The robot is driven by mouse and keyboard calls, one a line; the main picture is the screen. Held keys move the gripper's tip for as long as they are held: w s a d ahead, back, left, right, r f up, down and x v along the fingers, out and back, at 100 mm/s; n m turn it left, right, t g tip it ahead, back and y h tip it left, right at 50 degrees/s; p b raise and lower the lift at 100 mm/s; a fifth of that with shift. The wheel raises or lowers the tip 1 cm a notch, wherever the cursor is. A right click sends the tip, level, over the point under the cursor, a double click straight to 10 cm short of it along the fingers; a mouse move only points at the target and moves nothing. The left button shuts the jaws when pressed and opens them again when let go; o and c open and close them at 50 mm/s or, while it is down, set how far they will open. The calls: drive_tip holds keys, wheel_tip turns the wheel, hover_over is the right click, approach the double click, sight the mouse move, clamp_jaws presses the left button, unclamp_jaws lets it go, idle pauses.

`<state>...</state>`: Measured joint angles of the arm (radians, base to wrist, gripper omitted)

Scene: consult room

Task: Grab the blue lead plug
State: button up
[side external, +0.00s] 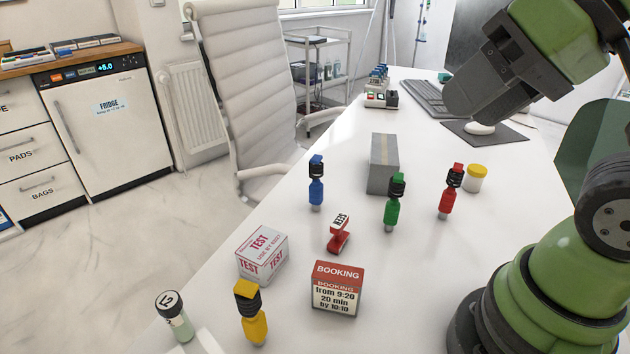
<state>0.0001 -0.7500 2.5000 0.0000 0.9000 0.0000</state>
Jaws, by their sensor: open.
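The blue lead plug (316,184) stands upright on the white desk in the side external view, left of a grey box. It has a blue top, a black ribbed middle and a blue lower body. My gripper (462,100) is at the upper right, above the desk near the keyboard, well apart from the blue plug. It is open, and nothing shows between its jaws. Similar plugs stand nearby: a green one (393,203), a red one (450,191) and a yellow one (251,312) at the front.
A grey box (381,163) stands just right of the blue plug. A red stamp (339,233), a TEST box (262,252), a BOOKING block (338,289) and a labelled vial (174,317) are in front. A yellow-lidded jar (475,179) is at right. A white chair (250,80) stands behind the desk edge.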

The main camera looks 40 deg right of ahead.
idle(0.4)
drive_tip(key=o, duration=0.4)
drive_tip(key=shift+c, duration=0.2)
drive_tip(key=g+h, duration=0.3)
hover_over(317, 158)
drive_tip(key=s+a, duration=0.2)
drive_tip(key=s, duration=0.3)
wheel_tip(317, 158, down, 10)
drive_tip(key=r, duration=0.1)
drive_tip(key=shift+h, duration=0.3)
drive_tip(key=x, duration=0.4)
drive_tip(key=w+x, duration=0.1)
drive_tip(key=x, duration=0.3)
drive_tip(key=shift+w+a+f, duration=0.1)
drive_tip(key=shift+a+f, duration=0.1)
drive_tip(key=shift+s+d+x, duration=0.1)
drive_tip(key=shift+d+x, duration=0.05)
drive_tip(key=shift+x, duration=1.4)
drive_tip(key=shift+s+d+x, duration=0.15)
drive_tip(key=shift+d+x, duration=0.05)
drive_tip(key=shift+x, duration=1.35)
